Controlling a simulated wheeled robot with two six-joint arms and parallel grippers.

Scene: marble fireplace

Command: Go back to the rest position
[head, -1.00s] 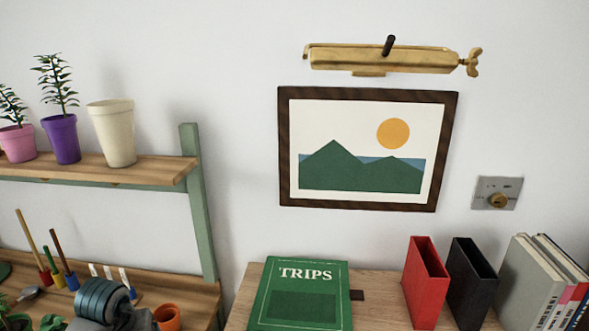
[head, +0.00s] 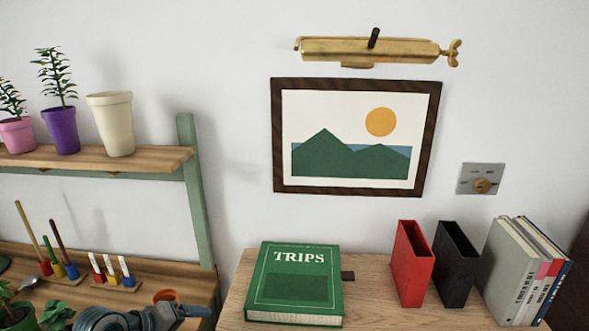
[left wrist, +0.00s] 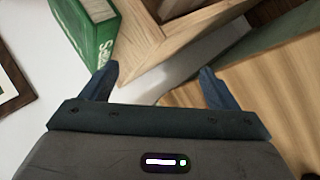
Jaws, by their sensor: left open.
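My left gripper (head: 178,314) shows at the bottom edge of the head view, low by the right end of the wooden plant bench (head: 205,284). In the left wrist view, its two dark blue fingers (left wrist: 158,83) are spread apart with nothing between them. The green TRIPS book (head: 294,282) lies on the wooden top to the right of this gripper, apart from it. Its green side (left wrist: 90,25) also shows at the top of the left wrist view. My right gripper is in neither view.
An orange pot (head: 166,295) is right by my left gripper, partly hidden. White-handled tools (head: 110,270) stand behind it. Red (head: 413,263) and black (head: 455,262) holders and several books (head: 525,270) stand on the right wooden top (head: 375,300). A framed picture (head: 352,137) hangs above.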

